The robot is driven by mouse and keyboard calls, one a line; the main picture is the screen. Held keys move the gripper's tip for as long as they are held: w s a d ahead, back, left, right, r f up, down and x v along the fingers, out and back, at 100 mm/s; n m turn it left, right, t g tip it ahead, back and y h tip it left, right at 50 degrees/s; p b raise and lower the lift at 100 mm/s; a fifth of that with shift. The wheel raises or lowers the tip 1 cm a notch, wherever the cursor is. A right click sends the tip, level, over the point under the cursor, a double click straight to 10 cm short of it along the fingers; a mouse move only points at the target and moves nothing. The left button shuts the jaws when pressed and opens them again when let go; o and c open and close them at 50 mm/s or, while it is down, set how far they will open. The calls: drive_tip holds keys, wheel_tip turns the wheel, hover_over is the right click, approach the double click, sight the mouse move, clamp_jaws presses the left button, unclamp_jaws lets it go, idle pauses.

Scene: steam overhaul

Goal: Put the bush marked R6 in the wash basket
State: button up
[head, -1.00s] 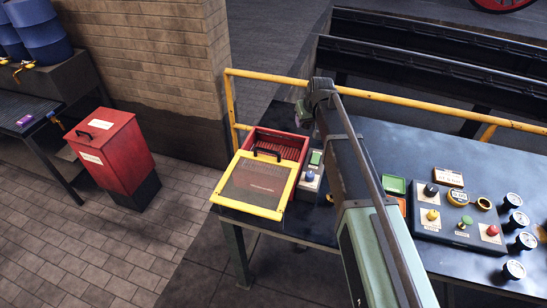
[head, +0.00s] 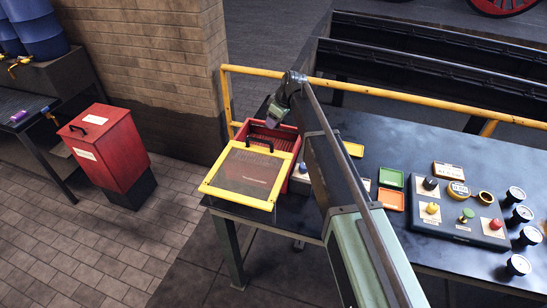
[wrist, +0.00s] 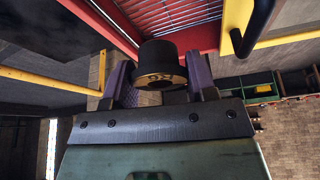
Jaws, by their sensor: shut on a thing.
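My gripper (wrist: 160,82) is shut on a dark, round bush (wrist: 160,55) with a brass-coloured ring at its end. The bush has pale marks, but I cannot read them surely. In the head view my gripper (head: 279,114) is at the back right of the red wash basket (head: 288,133); the bush cannot be made out there. In the wrist view the basket's red rim (wrist: 110,25) and slatted inside (wrist: 165,15) lie beyond the bush.
A yellow rail (head: 400,91) runs behind the bench. Green (head: 391,179), orange (head: 391,200) and yellow (head: 353,149) trays lie right of my arm. A control board (head: 460,215) and several gauges stand farther right. A red bin (head: 105,150) stands on the floor at left.

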wheel_tip(320, 180, down, 12)
drive_tip(key=b, duration=0.9)
drive_tip(key=shift+f+b, duration=0.25)
drive_tip(key=shift+b, duration=0.15)
drive_tip(key=shift+r+p, duration=0.3)
drive_tip(key=shift+r, duration=0.05)
drive_tip(key=shift+c, duration=0.6)
drive_tip(key=shift+f+b, duration=0.3)
drive_tip(key=o, duration=1.2)
drive_tip(key=shift+r, duration=0.1)
drive_tip(key=shift+c, duration=0.2)
drive_tip(key=p+v, duration=1.2)
drive_tip(key=v, duration=0.1)
drive_tip(key=s+d+m+h, duration=0.1)
drive_tip(key=s+d+m, duration=0.3)
drive_tip(key=s, duration=0.7)
drive_tip(key=s+d+f+m+g+h, duration=0.1)
drive_tip(key=s+d+m, duration=0.3)
drive_tip(key=s+d, duration=0.3)
drive_tip(key=s+d+f+m+g+h, duration=0.1)
drive_tip(key=s+d+m, duration=0.3)
drive_tip(key=s, duration=1.1)
drive_tip(key=shift+d+m+h, duration=0.4)
drive_tip(key=shift+d+h, duration=0.1)
drive_tip(key=shift+d, duration=0.35)
